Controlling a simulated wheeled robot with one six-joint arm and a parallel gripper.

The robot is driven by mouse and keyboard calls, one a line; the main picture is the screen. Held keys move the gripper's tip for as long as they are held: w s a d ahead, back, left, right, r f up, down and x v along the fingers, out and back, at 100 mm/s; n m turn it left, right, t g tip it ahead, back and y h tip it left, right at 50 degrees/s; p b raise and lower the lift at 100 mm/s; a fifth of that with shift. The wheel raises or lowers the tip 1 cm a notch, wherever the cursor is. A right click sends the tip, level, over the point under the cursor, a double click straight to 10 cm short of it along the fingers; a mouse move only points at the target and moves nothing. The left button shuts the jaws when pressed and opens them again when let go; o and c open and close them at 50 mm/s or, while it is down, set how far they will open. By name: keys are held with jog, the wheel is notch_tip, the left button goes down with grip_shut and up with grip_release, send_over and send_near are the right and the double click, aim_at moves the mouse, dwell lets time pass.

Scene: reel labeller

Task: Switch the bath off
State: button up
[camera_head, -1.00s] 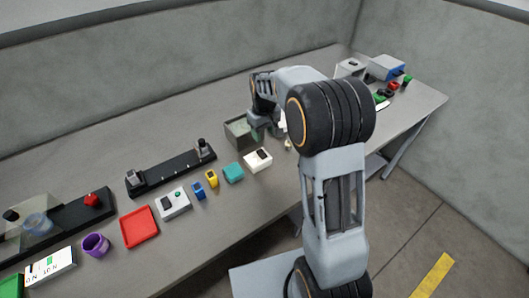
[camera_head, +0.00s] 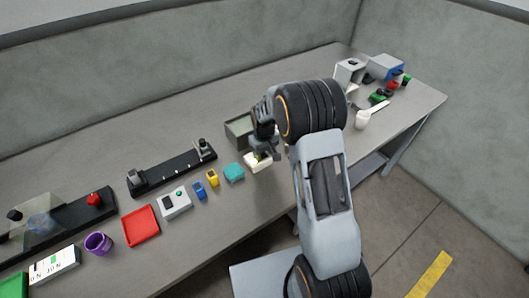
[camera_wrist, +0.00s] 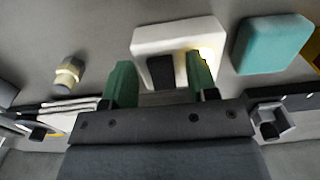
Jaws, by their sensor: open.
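The bath (camera_head: 238,130) is an open grey box with pale green liquid on the bench, behind my gripper in the head view. In front of it is a white switch box (camera_head: 252,165), partly hidden by my gripper (camera_head: 264,154). In the wrist view the white box (camera_wrist: 178,35) carries a black rocker (camera_wrist: 160,72) and a glowing yellow light beside the right finger. My gripper (camera_wrist: 161,82) is open, its two green-tipped fingers apart on either side of the rocker, with nothing held. I cannot tell whether the fingers touch the box.
A teal block (camera_head: 233,172) sits just left of the white box, and it also shows in the wrist view (camera_wrist: 272,44). A yellow holder (camera_head: 212,178) and a blue one (camera_head: 199,190) stand farther left. A white cup (camera_head: 362,120) stands to the right.

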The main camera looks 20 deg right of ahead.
jog(key=c, duration=0.9)
jog(key=shift+w+a+r+g+p, duration=0.1)
jog(key=shift+w+r+g+p, duration=0.15)
jog(key=shift+g+p, duration=0.5)
jog(key=shift+g+h+p, duration=0.35)
jog(key=shift+g+h, duration=0.15)
jog(key=shift+g, duration=0.15)
jog(key=o, duration=0.9)
jog(key=shift+f, duration=0.1)
jog(key=shift+w, duration=0.1)
jog(key=b+v, duration=0.2)
jog(key=v, duration=1.1)
jog(key=shift+r, duration=0.4)
